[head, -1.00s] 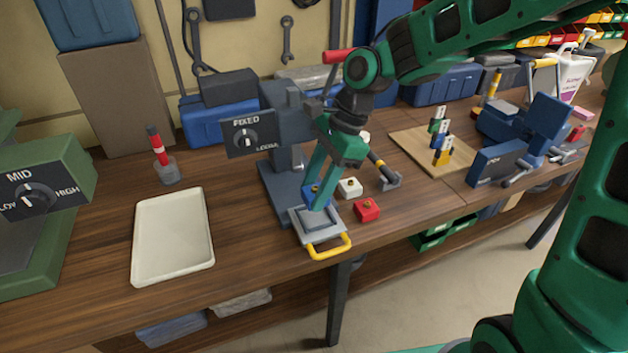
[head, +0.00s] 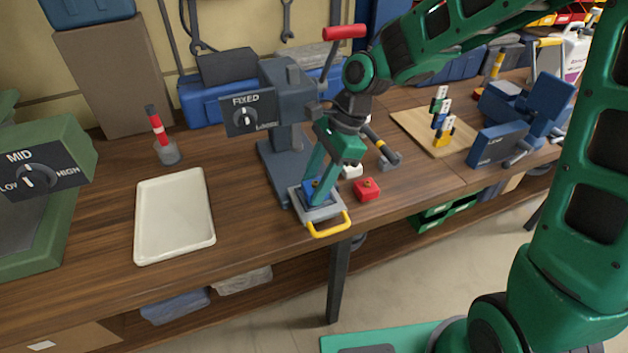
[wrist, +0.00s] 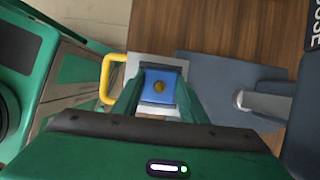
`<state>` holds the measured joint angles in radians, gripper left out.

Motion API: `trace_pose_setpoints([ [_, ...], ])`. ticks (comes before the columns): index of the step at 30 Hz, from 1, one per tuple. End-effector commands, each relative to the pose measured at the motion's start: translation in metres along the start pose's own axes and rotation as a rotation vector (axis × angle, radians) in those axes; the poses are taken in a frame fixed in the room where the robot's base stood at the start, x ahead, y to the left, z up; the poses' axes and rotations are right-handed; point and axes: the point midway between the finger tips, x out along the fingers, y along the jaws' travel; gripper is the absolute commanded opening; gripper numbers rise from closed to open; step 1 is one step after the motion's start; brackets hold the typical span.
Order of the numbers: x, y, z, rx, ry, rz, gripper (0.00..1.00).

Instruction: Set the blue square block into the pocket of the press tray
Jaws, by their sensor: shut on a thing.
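The blue square block (head: 310,186) has a brass-coloured knob on top and sits between the fingers of my gripper (head: 317,193). The wrist view shows the blue block (wrist: 158,90) from above, with my gripper (wrist: 158,92) shut on it. The block is over the pocket area of the grey press tray (head: 326,211), which has a yellow handle (head: 330,225) at its front. In the wrist view the tray's pale plate (wrist: 150,62) surrounds the block. I cannot tell whether the block rests fully down in the pocket, as my fingers hide its lower edges.
The grey press (head: 285,125) with a "FIXED" dial and red-handled lever (head: 344,32) stands behind the tray.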

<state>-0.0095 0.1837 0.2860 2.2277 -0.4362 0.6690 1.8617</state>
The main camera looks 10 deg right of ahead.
Motion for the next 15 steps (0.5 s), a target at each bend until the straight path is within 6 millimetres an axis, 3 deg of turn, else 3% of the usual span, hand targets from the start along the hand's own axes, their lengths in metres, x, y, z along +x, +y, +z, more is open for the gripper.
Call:
trace_pose_setpoints([
  [2,0.0029,0.0028,-0.0015,0.004,0.001,0.009,0.14],
  [3,0.0031,0.0030,-0.0016,0.004,0.001,0.009,0.43],
  [6,0.0034,0.0035,-0.0020,0.005,0.001,0.010,0.60],
  [15,0.0044,0.0058,-0.0029,0.007,0.002,0.017,0.60],
])
